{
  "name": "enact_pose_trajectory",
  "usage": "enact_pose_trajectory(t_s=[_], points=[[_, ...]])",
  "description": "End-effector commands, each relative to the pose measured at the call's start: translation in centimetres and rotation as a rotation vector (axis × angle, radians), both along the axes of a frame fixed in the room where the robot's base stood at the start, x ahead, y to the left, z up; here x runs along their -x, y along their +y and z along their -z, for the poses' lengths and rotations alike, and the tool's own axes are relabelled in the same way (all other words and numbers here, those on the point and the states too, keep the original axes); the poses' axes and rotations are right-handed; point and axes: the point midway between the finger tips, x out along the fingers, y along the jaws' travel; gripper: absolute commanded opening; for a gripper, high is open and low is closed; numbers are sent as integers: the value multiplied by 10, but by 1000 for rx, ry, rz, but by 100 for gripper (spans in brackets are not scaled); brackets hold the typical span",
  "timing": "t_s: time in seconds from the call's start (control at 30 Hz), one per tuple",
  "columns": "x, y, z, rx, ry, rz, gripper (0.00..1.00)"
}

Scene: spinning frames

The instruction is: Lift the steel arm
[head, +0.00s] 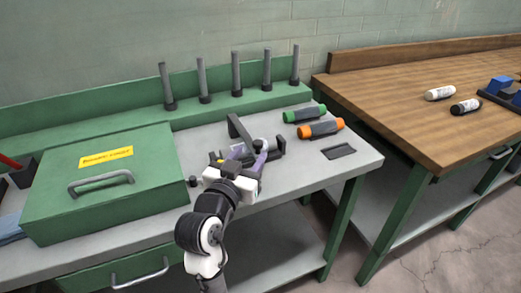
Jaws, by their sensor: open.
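A dark grey steel arm (236,127) stands at a slant on the grey bench top, right of the green box. It appears to belong to a dark frame (277,149) whose lower part is mostly hidden behind my gripper. My gripper (248,150) is open, with purple-grey fingers, and is just in front of the steel arm. In this one view I cannot tell whether the fingers touch it or whether part of it lies between them.
A green box (105,190) with a handle fills the bench's left. Several grey posts (236,72) stand along the back ledge. Green (304,114) and orange (320,129) rolls and a dark pad (338,151) lie to the right. A wooden table (430,100) stands further right.

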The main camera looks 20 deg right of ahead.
Motion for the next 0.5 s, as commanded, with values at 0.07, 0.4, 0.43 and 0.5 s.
enact_pose_trajectory(t_s=[0.07, 0.4, 0.43, 0.5], points=[[-14, -16, -3, -1, 7, 8, 45], [-52, -50, -2, -2, 5, 4, 45], [-53, -51, -1, -3, 6, 4, 45], [-55, -53, -1, -3, 6, 4, 45]])
